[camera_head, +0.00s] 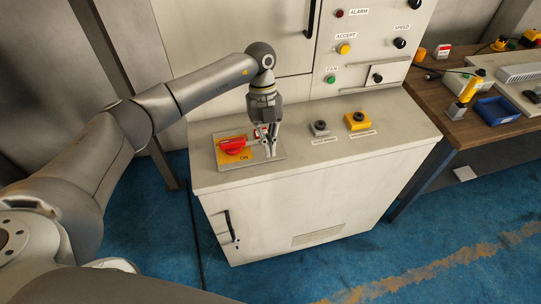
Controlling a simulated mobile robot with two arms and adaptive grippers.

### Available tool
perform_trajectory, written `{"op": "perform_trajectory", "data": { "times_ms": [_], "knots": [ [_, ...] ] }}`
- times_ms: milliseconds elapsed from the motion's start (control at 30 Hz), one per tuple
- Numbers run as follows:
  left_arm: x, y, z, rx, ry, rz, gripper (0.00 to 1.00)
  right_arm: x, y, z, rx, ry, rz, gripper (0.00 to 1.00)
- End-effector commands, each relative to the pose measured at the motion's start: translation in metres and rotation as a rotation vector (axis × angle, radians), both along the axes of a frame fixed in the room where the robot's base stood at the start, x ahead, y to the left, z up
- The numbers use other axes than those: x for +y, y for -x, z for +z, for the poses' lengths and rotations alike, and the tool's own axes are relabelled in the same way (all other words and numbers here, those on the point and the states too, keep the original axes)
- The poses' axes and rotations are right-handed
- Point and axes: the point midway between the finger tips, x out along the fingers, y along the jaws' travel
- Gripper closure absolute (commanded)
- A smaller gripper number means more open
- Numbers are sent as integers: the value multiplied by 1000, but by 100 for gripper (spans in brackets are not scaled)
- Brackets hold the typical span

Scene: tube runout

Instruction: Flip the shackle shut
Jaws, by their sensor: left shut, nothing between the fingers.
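My left gripper (268,148) is shut and empty, pointing down at the right part of a metal plate (225,165) on the cabinet top. A red rotary handle (232,146) sits on a yellow panel (245,155) marked "ON" on this plate, just left of the fingers. The shackle cannot be told apart clearly; small metal parts at the fingertips are partly hidden by the gripper. I cannot tell whether the fingers touch them. My right gripper is not in view.
A panel with buttons and knobs (343,49) rises behind. A wooden bench (458,128) with tools stands at the right. The cabinet's front top is clear.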

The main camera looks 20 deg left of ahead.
Motion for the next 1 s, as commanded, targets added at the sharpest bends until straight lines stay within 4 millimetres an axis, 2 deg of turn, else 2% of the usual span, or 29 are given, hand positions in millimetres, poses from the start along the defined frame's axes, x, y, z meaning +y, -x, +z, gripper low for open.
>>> {"op": "perform_trajectory", "data": {
  "times_ms": [100, 233, 333, 500, 700, 1000],
  "knots": [
    [4, -7, 18, -4, 1, 0, 100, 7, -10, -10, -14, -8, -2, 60],
    [7, -12, 38, -4, 2, 0, 100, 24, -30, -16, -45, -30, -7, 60],
    [9, -15, 50, -3, 1, 0, 100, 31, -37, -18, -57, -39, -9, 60],
    [11, -16, 59, 1, 1, -1, 100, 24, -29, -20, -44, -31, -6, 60],
    [11, -17, 60, 1, 1, -1, 100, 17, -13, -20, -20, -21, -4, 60],
    [10, -16, 59, 0, 5, -3, 100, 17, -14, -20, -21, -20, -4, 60]
  ]
}}
